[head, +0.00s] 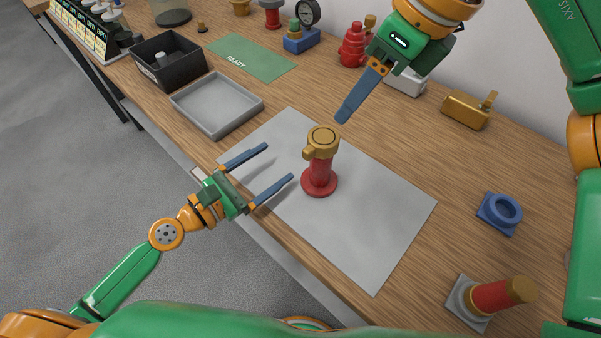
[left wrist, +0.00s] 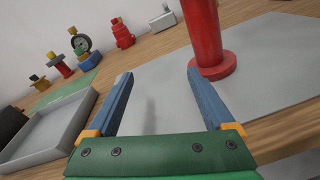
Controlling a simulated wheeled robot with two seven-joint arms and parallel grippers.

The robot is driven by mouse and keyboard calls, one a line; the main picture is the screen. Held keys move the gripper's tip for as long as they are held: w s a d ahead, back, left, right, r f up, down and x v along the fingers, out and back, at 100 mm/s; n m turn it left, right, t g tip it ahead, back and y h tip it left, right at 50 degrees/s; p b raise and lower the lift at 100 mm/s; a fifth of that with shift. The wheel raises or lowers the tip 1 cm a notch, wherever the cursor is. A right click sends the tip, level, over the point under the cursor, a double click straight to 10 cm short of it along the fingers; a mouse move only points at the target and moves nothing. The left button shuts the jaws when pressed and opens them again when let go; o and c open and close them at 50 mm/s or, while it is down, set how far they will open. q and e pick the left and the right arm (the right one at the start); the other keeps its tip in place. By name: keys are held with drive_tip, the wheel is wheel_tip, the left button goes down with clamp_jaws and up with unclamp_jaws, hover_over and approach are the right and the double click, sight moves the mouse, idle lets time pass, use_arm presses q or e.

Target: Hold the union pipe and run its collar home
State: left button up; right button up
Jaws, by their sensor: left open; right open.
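The union pipe (head: 319,178) stands upright on a grey mat (head: 376,240), red with a round red foot. A brass collar (head: 322,140) with a side lug sits at its top. My left gripper (head: 280,162) is open, its blue fingers pointing towards the pipe from the left, apart from it. In the left wrist view the red pipe (left wrist: 205,35) stands beyond the right fingertip, and its collar is out of frame. My right gripper (head: 343,118) is above and behind the pipe, pointing down; only one finger shows clearly, and it does not touch the collar.
A grey tray (head: 217,130), a black bin (head: 145,72) and a green READY mat (head: 256,68) lie to the left. Red and brass fittings stand along the back. A blue ring (head: 487,222) and a red-brass piece (head: 480,299) are at the right.

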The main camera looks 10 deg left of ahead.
sight(324, 135)
use_arm(q)
drive_tip(key=s+d, duration=0.1)
drive_tip(key=d, duration=0.1)
drive_tip(key=s+d+n+g+h, duration=0.1)
drive_tip(key=d, duration=0.1)
drive_tip(key=s+d+r+h, duration=0.1)
drive_tip(key=d, duration=0.1)
drive_tip(key=shift+n, duration=0.3)
drive_tip(key=shift+h, duration=0.3)
drive_tip(key=x, duration=0.8)
drive_tip(key=shift+d+r, duration=0.2)
clamp_jaws()
